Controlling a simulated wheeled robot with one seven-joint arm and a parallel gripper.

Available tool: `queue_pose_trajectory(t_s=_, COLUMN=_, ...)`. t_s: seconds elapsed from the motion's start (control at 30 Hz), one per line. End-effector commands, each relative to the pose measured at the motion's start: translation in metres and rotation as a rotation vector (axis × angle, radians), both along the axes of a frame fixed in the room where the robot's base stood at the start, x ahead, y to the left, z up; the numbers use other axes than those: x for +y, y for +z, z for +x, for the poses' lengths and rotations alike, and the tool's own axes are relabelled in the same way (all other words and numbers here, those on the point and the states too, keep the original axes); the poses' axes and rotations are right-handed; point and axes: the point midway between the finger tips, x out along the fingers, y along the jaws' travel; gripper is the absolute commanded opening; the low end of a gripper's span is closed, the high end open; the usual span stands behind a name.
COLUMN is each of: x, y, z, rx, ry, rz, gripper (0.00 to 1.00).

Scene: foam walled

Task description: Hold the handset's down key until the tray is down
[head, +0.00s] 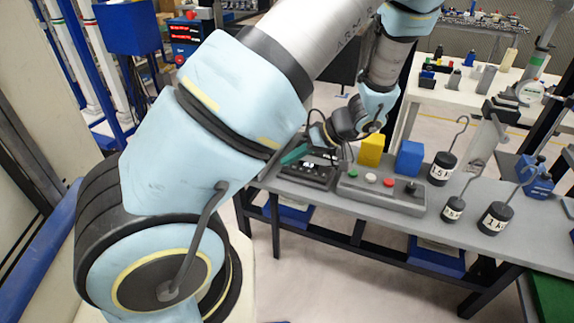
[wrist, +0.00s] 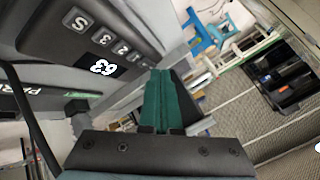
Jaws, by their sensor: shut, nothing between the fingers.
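The dark handset (head: 318,177) lies at the left end of the grey bench in the head view. In the wrist view the handset (wrist: 85,35) fills the upper left, tilted, with a lit display that seems to read 63 and a row of keys, one marked S. I cannot make out a down key. My gripper (head: 292,155) is above the handset in the head view. Its green fingers (wrist: 160,80) are closed together and empty, beside the display end; whether they touch the handset cannot be told. I cannot pick out the tray.
A grey control box (head: 383,205) with coloured buttons stands right of the handset. Behind are a yellow block (head: 371,150) and a blue block (head: 409,158). Black hooked weights (head: 443,168) stand farther right on the bench (head: 330,208).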

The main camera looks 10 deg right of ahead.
Motion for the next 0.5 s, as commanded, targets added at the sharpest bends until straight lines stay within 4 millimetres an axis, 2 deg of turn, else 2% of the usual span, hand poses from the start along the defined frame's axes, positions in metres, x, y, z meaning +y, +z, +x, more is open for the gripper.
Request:
queue_pose_trajectory(t_s=0.23, x=0.0, y=0.002, z=0.0, rx=0.0, ry=0.0, rz=0.0, gripper=0.0)
queue_pose_trajectory(t_s=0.5, x=0.0, y=0.014, z=0.0, rx=-0.001, ry=0.001, rz=0.0, gripper=0.0)
